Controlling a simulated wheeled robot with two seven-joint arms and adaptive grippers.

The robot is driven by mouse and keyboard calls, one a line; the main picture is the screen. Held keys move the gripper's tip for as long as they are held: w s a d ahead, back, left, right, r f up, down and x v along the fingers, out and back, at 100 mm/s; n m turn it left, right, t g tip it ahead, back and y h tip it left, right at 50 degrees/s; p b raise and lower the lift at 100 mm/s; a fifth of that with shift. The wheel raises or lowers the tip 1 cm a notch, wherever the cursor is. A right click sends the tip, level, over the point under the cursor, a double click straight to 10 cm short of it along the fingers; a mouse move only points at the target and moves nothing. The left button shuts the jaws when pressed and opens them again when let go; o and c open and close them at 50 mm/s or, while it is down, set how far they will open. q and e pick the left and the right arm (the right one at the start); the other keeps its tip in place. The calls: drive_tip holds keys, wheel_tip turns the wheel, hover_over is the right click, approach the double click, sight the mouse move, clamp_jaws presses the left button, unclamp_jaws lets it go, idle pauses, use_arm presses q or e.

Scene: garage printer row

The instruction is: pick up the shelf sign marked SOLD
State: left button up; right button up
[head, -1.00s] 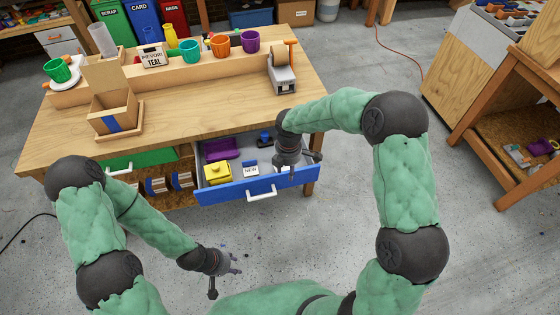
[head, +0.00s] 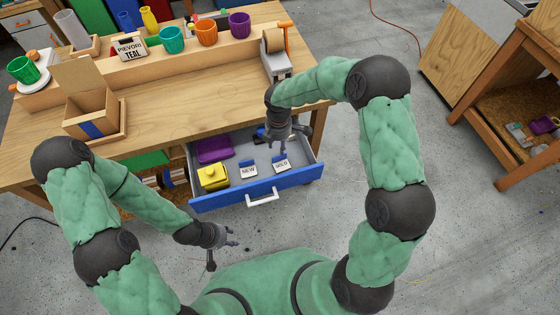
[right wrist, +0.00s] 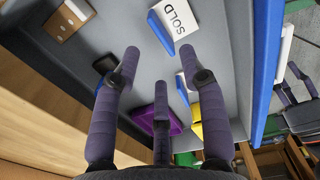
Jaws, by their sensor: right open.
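The SOLD shelf sign, white with dark letters and a blue part, lies in the open drawer near its front right in the head view (head: 281,166). In the right wrist view the SOLD sign (right wrist: 178,18) shows at the top, beyond the fingertips. My right gripper (head: 285,141) is open and empty, above the drawer and just behind the sign in the head view; its spread fingers fill the right wrist view (right wrist: 160,64). My left gripper (head: 223,245) appears open and empty, out in front of the drawer, away from the sign.
The drawer (head: 255,190) has a blue front. It also holds a second sign (head: 248,172) left of SOLD, a yellow box (head: 212,177) and a purple tray (head: 214,149). The workbench top (head: 180,90) overhangs behind, with a tape dispenser (head: 277,60) near its right edge.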

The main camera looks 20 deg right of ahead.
sight(279, 161)
wheel_tip(279, 161, down, 3)
drive_tip(key=shift+w+r+b, duration=0.1)
drive_tip(key=shift+b, duration=0.25)
wheel_tip(279, 161, down, 5)
drive_tip(key=b, duration=0.2)
drive_tip(key=shift+b, duration=0.35)
clamp_jaws()
